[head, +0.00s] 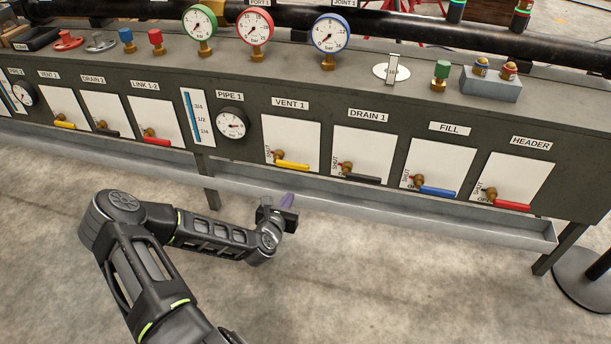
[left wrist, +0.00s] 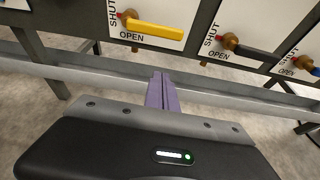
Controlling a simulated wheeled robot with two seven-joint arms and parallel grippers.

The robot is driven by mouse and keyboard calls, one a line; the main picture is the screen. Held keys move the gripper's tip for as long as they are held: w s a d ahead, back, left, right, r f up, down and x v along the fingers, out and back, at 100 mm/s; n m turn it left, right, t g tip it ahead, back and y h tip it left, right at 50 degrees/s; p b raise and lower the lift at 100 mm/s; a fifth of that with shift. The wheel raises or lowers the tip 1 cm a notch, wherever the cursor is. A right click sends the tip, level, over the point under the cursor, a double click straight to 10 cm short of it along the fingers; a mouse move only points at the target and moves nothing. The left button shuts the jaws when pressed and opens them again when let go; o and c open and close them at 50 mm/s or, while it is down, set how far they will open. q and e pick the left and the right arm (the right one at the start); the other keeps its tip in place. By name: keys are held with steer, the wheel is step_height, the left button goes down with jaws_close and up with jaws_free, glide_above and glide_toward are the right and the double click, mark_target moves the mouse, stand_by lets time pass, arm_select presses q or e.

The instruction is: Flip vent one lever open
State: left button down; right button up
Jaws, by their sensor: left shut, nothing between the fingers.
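The vent 1 lever (head: 292,165) is a yellow handle on a brass valve, on a white plate under the "VENT 1" label (head: 290,103). It lies roughly horizontal, pointing right from its pivot. My right gripper does not show.
A grey trough (head: 400,216) runs along the panel's foot, just beyond my left gripper. The drain 1 black lever (head: 362,178), fill blue lever (head: 438,190) and header red lever (head: 513,205) are to the right. Pipe 1's gauge (head: 232,124) is to the left. Floor in front is clear.

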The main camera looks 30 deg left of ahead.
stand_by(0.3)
arm_select(q)
steer(key=b+x, duration=0.4)
steer(key=x, duration=0.6)
step_height(320, 180, up, 4)
steer(key=shift+f, duration=0.1)
steer(key=shift+n, duration=0.3)
